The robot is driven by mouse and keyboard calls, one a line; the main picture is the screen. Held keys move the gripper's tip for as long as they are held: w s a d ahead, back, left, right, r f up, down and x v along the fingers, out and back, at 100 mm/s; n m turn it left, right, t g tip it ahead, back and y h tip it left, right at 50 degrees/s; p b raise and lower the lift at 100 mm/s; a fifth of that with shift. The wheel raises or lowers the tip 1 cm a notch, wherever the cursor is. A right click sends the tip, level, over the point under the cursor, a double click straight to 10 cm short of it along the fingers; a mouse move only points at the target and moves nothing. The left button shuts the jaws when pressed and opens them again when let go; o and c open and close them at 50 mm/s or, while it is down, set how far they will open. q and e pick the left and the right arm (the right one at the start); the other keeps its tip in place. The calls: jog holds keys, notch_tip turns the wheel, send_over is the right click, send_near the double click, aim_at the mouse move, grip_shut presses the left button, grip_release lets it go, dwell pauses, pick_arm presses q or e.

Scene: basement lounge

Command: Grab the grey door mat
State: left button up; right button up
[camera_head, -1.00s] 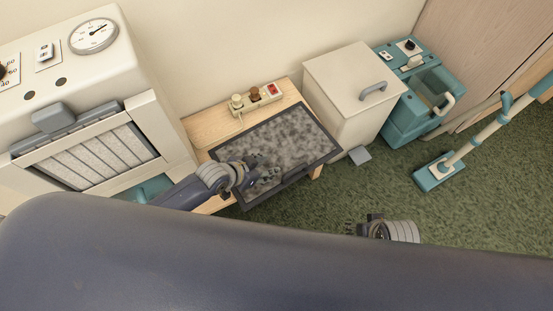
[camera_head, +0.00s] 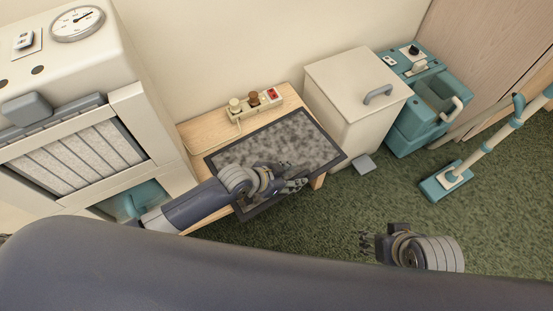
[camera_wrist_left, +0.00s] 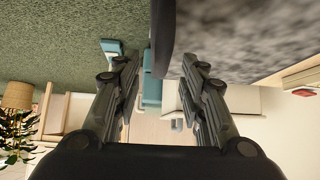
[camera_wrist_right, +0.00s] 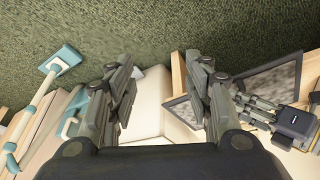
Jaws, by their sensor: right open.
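The grey door mat (camera_head: 285,140), mottled grey with a dark border, lies on a light wooden table, its front edge reaching past the tabletop. My left gripper (camera_head: 296,180) is at the mat's near right edge and hides part of it. In the left wrist view my left gripper (camera_wrist_left: 158,62) has its fingers apart, with the mat's dark border (camera_wrist_left: 162,35) showing between them; contact cannot be told. My right gripper (camera_head: 367,243) is open and empty above the carpet, right of the mat. The right wrist view shows the mat (camera_wrist_right: 272,75) beyond its right finger.
A power strip (camera_head: 254,102) stands on the table (camera_head: 196,132) behind the mat. A white pedal bin (camera_head: 350,90) stands right of the table, a teal machine (camera_head: 420,110) beyond it. A teal floor nozzle (camera_head: 445,182) lies further right. A large white appliance (camera_head: 80,140) is at left. Green carpet is clear in front.

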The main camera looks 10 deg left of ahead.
aim_at(296, 177)
pick_arm(q)
jog(key=x, duration=0.2)
jog(key=b+x, duration=0.1)
jog(key=shift+a+f, duration=0.1)
jog(key=shift+f, duration=0.4)
jog(key=shift+w, duration=0.1)
grip_shut()
jog(key=shift+w+r, duration=0.1)
pick_arm(e)
jog(key=w+a+r+t, duration=0.1)
jog(key=w+r+t, duration=0.1)
jog(key=w, duration=0.2)
jog(key=w+a+r+t+y, duration=0.1)
jog(key=w+a+t, duration=0.1)
jog(key=w, duration=0.3)
jog(key=shift+w+r+t, duration=0.15)
jog(key=shift+r+t, duration=0.2)
jog(key=shift+t, duration=0.05)
